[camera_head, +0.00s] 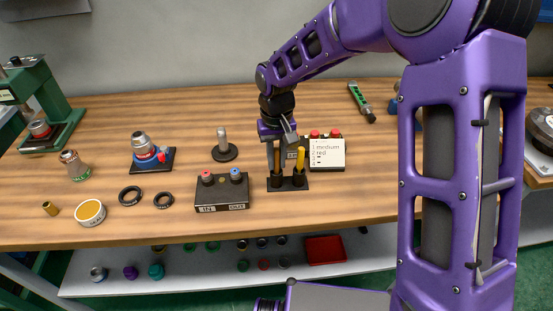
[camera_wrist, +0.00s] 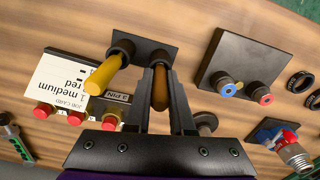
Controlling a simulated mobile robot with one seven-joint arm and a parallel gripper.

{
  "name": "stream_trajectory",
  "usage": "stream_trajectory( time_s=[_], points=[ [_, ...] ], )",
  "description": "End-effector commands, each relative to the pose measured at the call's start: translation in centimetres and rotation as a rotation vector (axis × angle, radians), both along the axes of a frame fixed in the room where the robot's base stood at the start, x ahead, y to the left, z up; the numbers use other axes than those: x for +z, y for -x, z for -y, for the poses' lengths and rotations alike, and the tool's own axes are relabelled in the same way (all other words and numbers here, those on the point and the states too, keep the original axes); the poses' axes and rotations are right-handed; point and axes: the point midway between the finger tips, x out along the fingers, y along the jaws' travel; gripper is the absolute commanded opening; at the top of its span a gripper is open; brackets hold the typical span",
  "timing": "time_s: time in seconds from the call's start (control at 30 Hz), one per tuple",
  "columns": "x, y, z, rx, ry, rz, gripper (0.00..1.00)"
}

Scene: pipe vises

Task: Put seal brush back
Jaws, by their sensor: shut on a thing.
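A black two-cup stand (camera_head: 288,188) is on the wooden bench; its plate also shows in the wrist view (camera_wrist: 142,45). A yellow-handled brush (camera_head: 300,160) stands in one cup and also shows in the wrist view (camera_wrist: 105,76). A brown-handled brush (camera_wrist: 160,88) is at the other cup, its lower end hidden inside or behind the cup rim. My gripper (camera_head: 275,160), fingers pointing down, is shut on the brown handle, with a finger on each side in the wrist view (camera_wrist: 158,85). I cannot tell by label which brush is the seal brush.
A card reading "1 medium red" (camera_head: 328,153) leans at a box with red knobs (camera_head: 335,134), close to the stand. An IN/OUT box (camera_head: 222,192) stands to the left, with a metal post (camera_head: 223,145) behind. Black rings (camera_head: 130,196) lie further left. Bench behind is mostly clear.

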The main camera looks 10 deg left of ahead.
Motion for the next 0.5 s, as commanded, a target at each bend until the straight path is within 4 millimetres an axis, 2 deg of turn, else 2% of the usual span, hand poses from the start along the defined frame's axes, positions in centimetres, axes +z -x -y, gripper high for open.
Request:
stream_trajectory(
  time_s=[0.17, 0.2, 0.33, 0.37, 0.5],
  points=[
    [-0.24, 0.00, -0.01, 0.000, 0.000, 0.000, 0.00],
    [-0.19, -0.01, -0.01, 0.000, 0.000, 0.000, 0.25],
    [-0.15, 0.00, -0.01, 0.000, 0.000, 0.000, 0.48],
    [-0.15, 0.00, -0.01, 0.000, 0.000, 0.000, 0.51],
    [-0.14, 0.00, -0.01, 0.000, 0.000, 0.000, 0.51]
  ],
)
